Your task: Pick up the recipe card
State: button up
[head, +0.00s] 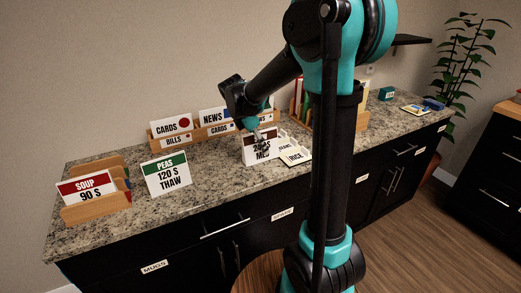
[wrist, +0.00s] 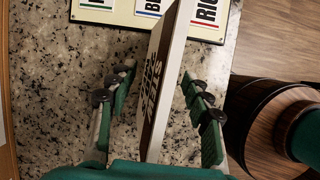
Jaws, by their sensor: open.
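A white card with a dark top band and black text ending in "MED" (head: 250,153) stands upright near the counter's front edge; I take it to be the recipe card. Its upper part is partly hidden by my gripper (head: 262,138) in the head view. In the wrist view the card (wrist: 162,85) shows nearly edge-on between my gripper's two fingers (wrist: 155,82). The fingers are open, one on each side, with a visible gap to the card on both sides. Two similar cards stand to the left: "PEAS 120 S THAW" (head: 168,178) and "SOUP 90 S" (head: 86,190), the latter in a wooden holder.
A cream board with labels, one reading "RICE" (head: 296,156), lies right beside the card; it also shows in the wrist view (wrist: 128,18). A wooden rack (head: 196,133) with "CARDS" and "NEWS" signs stands behind. Bare granite counter (head: 215,165) lies left of the card.

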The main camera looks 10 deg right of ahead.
jog(key=c, duration=1)
